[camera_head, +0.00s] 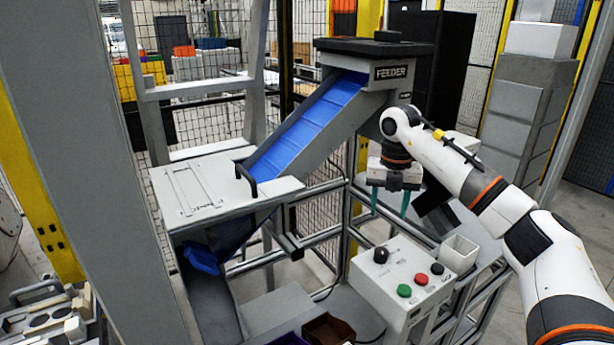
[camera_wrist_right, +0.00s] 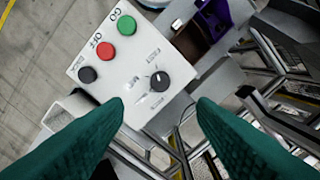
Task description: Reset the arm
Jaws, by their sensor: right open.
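My right arm comes in from the right in the head view. Its gripper (camera_head: 389,203) hangs above the frame, just behind and above the control box (camera_head: 392,287). Its two green fingers are apart with nothing between them. In the right wrist view the open fingers (camera_wrist_right: 161,106) point down toward the control box (camera_wrist_right: 137,107), which shows a green button, a red button, a black button and a black knob. The fingers look clear of the box. My left arm and gripper are not in view.
The feeder (camera_head: 391,74) with its blue chute (camera_head: 310,126) stands behind and left of the gripper. A metal table (camera_head: 190,186) is at the chute's lower end. A white cup-like holder (camera_head: 459,252) sits beside the control box. A tall column (camera_head: 85,150) stands at the left.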

